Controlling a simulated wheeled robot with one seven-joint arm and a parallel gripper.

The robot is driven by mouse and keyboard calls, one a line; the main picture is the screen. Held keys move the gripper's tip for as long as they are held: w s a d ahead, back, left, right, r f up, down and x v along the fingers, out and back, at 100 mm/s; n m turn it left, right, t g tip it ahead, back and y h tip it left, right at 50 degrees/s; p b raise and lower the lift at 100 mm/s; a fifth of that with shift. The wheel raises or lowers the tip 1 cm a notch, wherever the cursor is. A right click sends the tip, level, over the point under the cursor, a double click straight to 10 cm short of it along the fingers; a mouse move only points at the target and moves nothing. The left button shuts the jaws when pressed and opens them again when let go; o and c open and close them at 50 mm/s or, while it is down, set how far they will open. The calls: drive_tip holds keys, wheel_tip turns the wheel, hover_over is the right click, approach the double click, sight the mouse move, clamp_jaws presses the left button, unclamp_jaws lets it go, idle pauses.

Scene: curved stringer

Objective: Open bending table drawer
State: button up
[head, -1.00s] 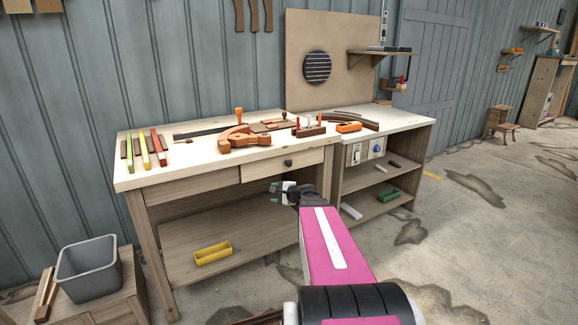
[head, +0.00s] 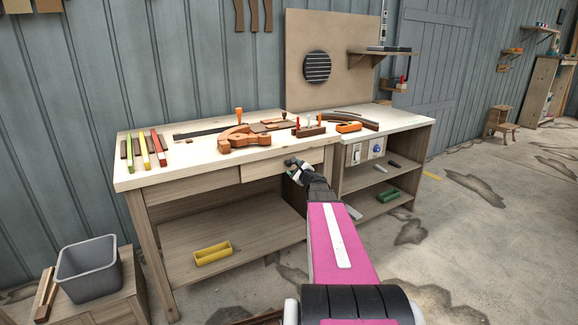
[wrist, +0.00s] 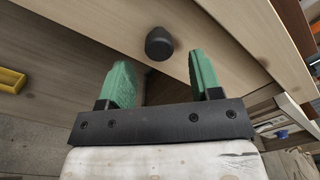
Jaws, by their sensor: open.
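The bending table (head: 128,181) is a light wooden bench with a pale top. Its drawer (head: 258,170) is at the front right under the top. In the wrist view the drawer front (wrist: 100,25) fills the upper part, with a dark round knob (wrist: 160,43) on it. My gripper (wrist: 163,75) has green fingers and is open. The knob lies between and just beyond the two fingertips, with a gap on each side. In the head view my gripper (head: 294,172) is in front of the drawer and hides the knob. The drawer looks nearly flush with the bench.
A yellow tray (head: 213,253) lies on the lower shelf. Clamps and wood strips lie on the bench top. A shelf unit (head: 425,165) stands to the right, and a grey bin (head: 88,268) at the lower left. The floor in front is mostly clear.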

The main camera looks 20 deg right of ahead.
sight(290, 165)
drive_tip(key=w, duration=0.3)
drive_tip(key=w+a, duration=0.1)
drive_tip(key=w, duration=0.1)
drive_tip(key=shift+s, duration=0.1)
